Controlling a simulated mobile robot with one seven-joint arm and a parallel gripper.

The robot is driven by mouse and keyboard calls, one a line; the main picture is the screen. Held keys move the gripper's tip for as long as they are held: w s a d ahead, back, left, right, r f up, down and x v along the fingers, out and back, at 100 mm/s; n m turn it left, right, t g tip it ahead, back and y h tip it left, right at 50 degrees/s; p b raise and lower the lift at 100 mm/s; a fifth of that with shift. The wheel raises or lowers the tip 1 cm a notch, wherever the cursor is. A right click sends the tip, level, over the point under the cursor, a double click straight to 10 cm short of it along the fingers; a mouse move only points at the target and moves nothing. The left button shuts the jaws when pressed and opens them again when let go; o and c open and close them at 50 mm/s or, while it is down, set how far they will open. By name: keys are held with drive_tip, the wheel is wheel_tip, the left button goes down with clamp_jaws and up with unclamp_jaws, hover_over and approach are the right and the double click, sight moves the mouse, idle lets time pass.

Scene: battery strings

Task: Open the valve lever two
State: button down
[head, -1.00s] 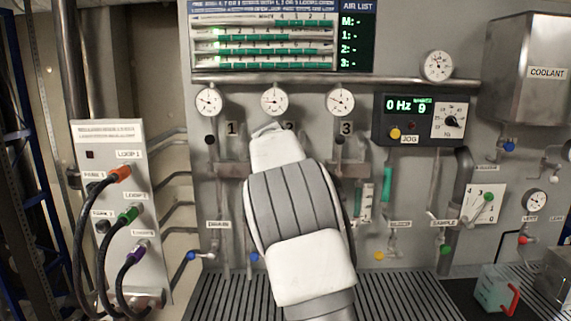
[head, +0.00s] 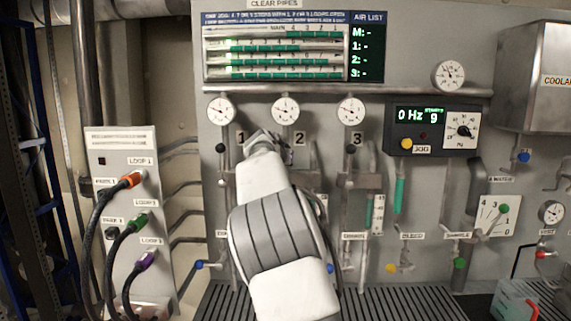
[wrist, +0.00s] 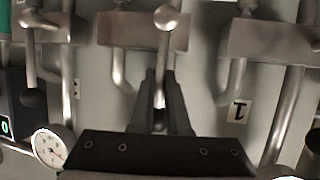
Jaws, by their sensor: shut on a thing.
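Valve lever two (wrist: 163,52) is a metal rod with a round ball at its pivot, in the middle of the wrist view, which shows the panel upside down. My gripper (wrist: 160,78) is shut on this lever, its dark fingers on either side of the rod. In the head view my gripper (head: 266,139) is at the panel, left of the label 2 (head: 299,138). My pale arm hides most of lever two there.
Lever one (head: 221,148) and lever three (head: 351,149) stand upright on either side, with dark knobs at the top. Round gauges (head: 285,110) sit above. The lever three knob (wrist: 32,98) is at the left in the wrist view. A floor grating (head: 400,300) lies below.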

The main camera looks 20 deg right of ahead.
drive_tip(key=c, duration=0.9)
unclamp_jaws()
drive_tip(key=shift+a, duration=0.1)
drive_tip(key=b+v, duration=0.5)
drive_tip(key=v, duration=1.2)
drive_tip(key=shift+s+r+b, duration=0.1)
drive_tip(key=shift+r+b, duration=0.05)
drive_tip(key=shift+b, duration=0.15)
